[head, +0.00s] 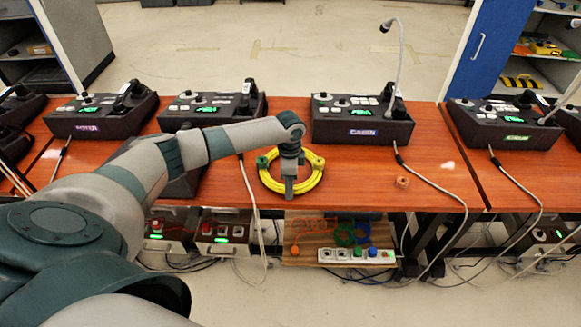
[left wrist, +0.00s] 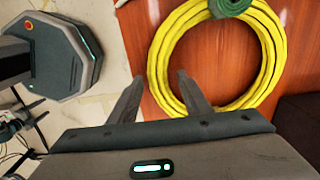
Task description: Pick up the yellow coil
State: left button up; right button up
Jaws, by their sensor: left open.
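The yellow coil (head: 268,182) lies on the wooden table (head: 440,180) near its front edge. It is a ring of looped yellow cable with a green tie or clip at its upper left, and it shows large in the left wrist view (left wrist: 166,62). My left gripper (head: 289,192) points down over the coil in the head view and hides part of it. My right gripper is not in view.
Paging phone consoles, including CABIN (head: 362,122), stand along the table behind the coil. Cables hang over the front edge. A low shelf (head: 300,252) holds a power strip (head: 355,255) and other coils.

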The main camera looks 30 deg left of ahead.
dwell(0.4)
pick_arm(q)
grip_shut()
jog(key=shift+r, duration=0.15)
jog(key=shift+r+b, duration=0.55)
jog(key=shift+r, duration=0.4)
jog(key=shift+r+b, duration=0.3)
jog(key=shift+r, duration=0.55)
jog(key=d+r+b, duration=0.3)
jog(key=d+r, duration=0.4)
jog(key=d, duration=0.4)
jog(key=shift+s+d, duration=0.15)
jog(key=shift+d, duration=0.15)
